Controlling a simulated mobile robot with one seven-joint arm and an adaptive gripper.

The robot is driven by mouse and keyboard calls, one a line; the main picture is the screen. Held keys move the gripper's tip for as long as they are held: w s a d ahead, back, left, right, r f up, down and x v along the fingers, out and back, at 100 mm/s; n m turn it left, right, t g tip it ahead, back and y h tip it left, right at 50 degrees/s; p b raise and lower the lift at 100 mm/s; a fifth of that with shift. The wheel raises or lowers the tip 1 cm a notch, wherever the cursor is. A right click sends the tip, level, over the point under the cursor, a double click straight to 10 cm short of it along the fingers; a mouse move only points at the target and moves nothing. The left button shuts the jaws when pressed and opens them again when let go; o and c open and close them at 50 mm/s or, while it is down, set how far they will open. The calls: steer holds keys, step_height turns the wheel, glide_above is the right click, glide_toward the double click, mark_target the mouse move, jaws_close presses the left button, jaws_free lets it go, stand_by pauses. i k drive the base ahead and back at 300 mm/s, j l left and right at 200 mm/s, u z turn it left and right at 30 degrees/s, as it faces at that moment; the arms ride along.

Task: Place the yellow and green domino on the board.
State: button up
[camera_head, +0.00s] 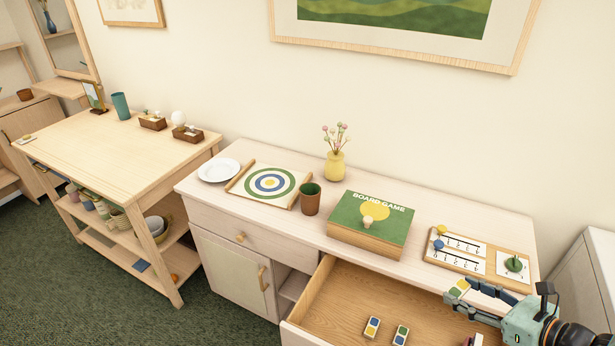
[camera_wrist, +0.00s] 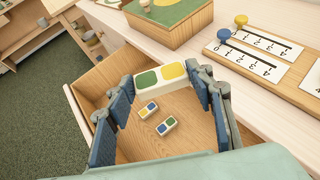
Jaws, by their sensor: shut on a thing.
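My gripper (camera_wrist: 162,85) is shut on the yellow and green domino (camera_wrist: 147,79), with one finger at each end of it. The domino's green square is on the left and its yellow square on the right in the wrist view. The head view shows the domino (camera_head: 457,289) beside my gripper, above the open drawer's right side. A wooden board (camera_head: 429,260) with number-line strips, a yellow peg and a blue peg lies on the cabinet top, behind the held domino. A square card with a green knob sits at its right end.
The open drawer (camera_head: 340,289) holds a yellow and blue domino (camera_head: 372,327) and a green and blue domino (camera_head: 401,335). A board game box (camera_head: 368,246) stands left of the wooden board. A brown cup (camera_head: 310,202), target board (camera_head: 290,202) and vase (camera_head: 335,166) are farther left.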

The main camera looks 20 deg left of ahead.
mark_target(270, 183)
steer(key=j, duration=0.55)
steer(key=k+j, duration=0.15)
steer(key=j, duration=1.75)
steer(key=i+j, duration=0.15)
steer(key=j, duration=0.2)
steer(key=i+j, duration=0.1)
steer(key=j, duration=0.2)
steer(key=i+j, duration=0.25)
steer(key=i, duration=0.15)
steer(key=i+j, duration=0.25)
steer(key=i, duration=0.15)
steer(key=z, duration=0.05)
